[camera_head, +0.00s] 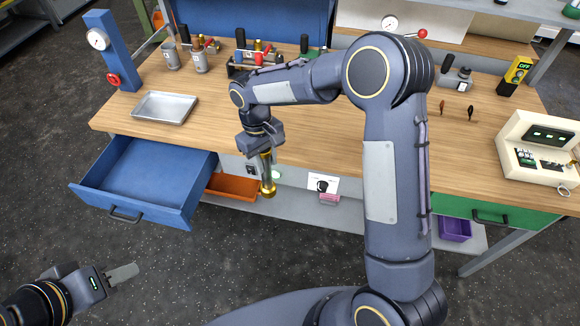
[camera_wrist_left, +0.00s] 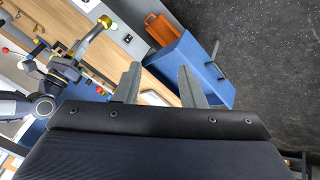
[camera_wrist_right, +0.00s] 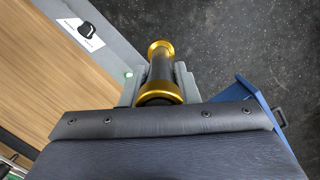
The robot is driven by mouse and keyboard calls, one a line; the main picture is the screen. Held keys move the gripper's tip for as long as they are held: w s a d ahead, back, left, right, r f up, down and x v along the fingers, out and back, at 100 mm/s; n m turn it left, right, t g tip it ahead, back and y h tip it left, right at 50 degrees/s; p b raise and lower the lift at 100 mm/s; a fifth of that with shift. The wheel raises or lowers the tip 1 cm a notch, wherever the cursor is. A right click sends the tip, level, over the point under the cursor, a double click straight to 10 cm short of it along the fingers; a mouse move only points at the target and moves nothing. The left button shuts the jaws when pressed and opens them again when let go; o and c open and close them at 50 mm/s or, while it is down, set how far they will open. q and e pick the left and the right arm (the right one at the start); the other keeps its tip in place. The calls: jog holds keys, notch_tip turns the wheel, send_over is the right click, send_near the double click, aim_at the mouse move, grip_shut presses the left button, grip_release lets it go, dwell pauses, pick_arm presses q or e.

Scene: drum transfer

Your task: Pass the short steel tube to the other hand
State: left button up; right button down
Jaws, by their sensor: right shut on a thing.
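The short steel tube (camera_head: 264,174) is dark grey with gold collars at its ends. My right gripper (camera_head: 264,158) is shut on it and holds it upright in front of the workbench's front edge, its lower gold end hanging down. In the right wrist view the tube (camera_wrist_right: 160,74) lies between the fingers and points away from the palm. My left gripper (camera_head: 122,273) is low at the left, well apart from the tube. In the left wrist view its fingers (camera_wrist_left: 160,85) are spread and empty. The tube (camera_wrist_left: 90,36) shows beyond them, toward the upper left.
A blue drawer (camera_head: 140,185) stands open at the bench's left, between my left gripper and the bench. A metal tray (camera_head: 165,107) lies on the wooden bench top (camera_head: 310,137). An orange bin (camera_head: 233,187) sits below. The floor before the drawer is clear.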

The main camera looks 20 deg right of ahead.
pick_arm(q)
jog(key=shift+o, duration=1.9)
jog(key=shift+w+a+f, duration=0.1)
jog(key=shift+w, duration=0.2)
jog(key=w+d+f+m+t+y, duration=0.1)
jog(key=w+f+m, duration=0.15)
jog(key=w, duration=0.65)
jog(key=w+f+m+t, duration=0.2)
jog(key=w+m, duration=0.1)
jog(key=w, duration=0.5)
jog(key=w+d+f+m+h, duration=0.2)
jog(key=w+d+f, duration=0.1)
jog(key=d, duration=0.4)
jog(key=w+d+f+m+h, duration=0.2)
jog(key=w+d+f+h, duration=0.1)
jog(key=d, duration=0.5)
jog(key=w+d+f+m+h, duration=0.2)
jog(key=w+d+f, duration=0.2)
jog(key=d, duration=0.4)
jog(key=shift+w+f, duration=0.35)
jog(key=shift+w, duration=0.55)
pick_arm(e)
jog(key=w+a+r+n, duration=0.3)
jog(key=w+a+r, duration=0.1)
jog(key=a, duration=0.4)
jog(key=shift+r+n+h, duration=0.3)
jog(key=shift+r+n, duration=0.1)
jog(key=shift+r, duration=0.05)
